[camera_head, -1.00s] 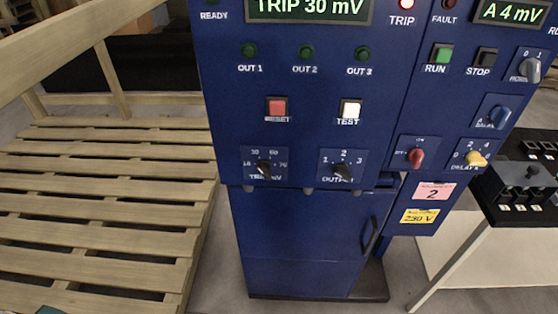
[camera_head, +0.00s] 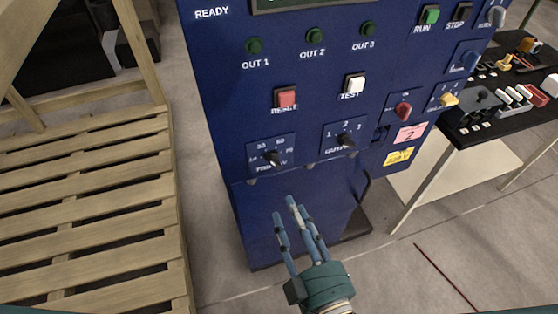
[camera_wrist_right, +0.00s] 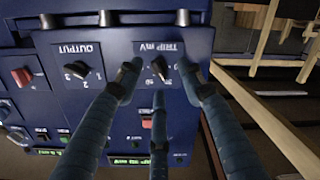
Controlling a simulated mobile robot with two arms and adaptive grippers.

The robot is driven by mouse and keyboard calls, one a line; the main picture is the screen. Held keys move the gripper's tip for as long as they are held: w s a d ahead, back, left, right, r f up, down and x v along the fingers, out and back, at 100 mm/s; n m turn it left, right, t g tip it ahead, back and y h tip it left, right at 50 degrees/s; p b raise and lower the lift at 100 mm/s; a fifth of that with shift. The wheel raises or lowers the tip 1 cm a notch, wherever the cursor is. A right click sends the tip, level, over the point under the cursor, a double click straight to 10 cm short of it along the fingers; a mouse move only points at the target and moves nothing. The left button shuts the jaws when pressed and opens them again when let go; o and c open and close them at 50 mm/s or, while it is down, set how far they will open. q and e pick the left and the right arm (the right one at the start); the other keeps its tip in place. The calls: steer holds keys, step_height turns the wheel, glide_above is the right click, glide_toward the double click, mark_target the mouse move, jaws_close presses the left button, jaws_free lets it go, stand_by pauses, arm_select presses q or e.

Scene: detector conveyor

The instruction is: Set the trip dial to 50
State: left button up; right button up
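The trip dial (camera_head: 270,157) is a small black knob on a blue plate with white numbers, low on the left of the cabinet front. It also shows upside down in the right wrist view (camera_wrist_right: 159,67). Its exact pointer setting is too small to tell. My right gripper (camera_head: 291,212) has blue fingers and is in front of the cabinet, below the dial in the head view. In the right wrist view its fingers (camera_wrist_right: 162,80) are spread, with the dial framed between the tips, and hold nothing. My left gripper is not in view.
The similar black output dial (camera_head: 346,140) is right of the trip dial. The red reset button (camera_head: 285,98) and white test button (camera_head: 354,84) are above. A slatted wooden pallet (camera_head: 85,200) stands left; a black-topped table (camera_head: 480,125) stands right.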

mark_target(277, 164)
steer(key=shift+t, duration=0.4)
steer(key=w+a+r, duration=0.1)
steer(key=w, duration=0.2)
steer(key=w+r+p, duration=0.1)
steer(key=w, duration=0.2)
steer(key=w+a+r+p, duration=0.1)
steer(key=w, duration=0.2)
steer(key=shift+a+r, duration=0.3)
steer(key=shift+r, duration=0.1)
steer(key=shift+p+x, duration=0.3)
steer(key=shift+x, duration=0.45)
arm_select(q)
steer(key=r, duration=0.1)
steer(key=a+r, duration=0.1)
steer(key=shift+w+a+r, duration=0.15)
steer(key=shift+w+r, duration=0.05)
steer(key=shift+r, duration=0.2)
arm_select(e)
steer(key=shift+f, duration=0.1)
steer(key=shift+c, duration=0.3)
steer(key=c, duration=0.9)
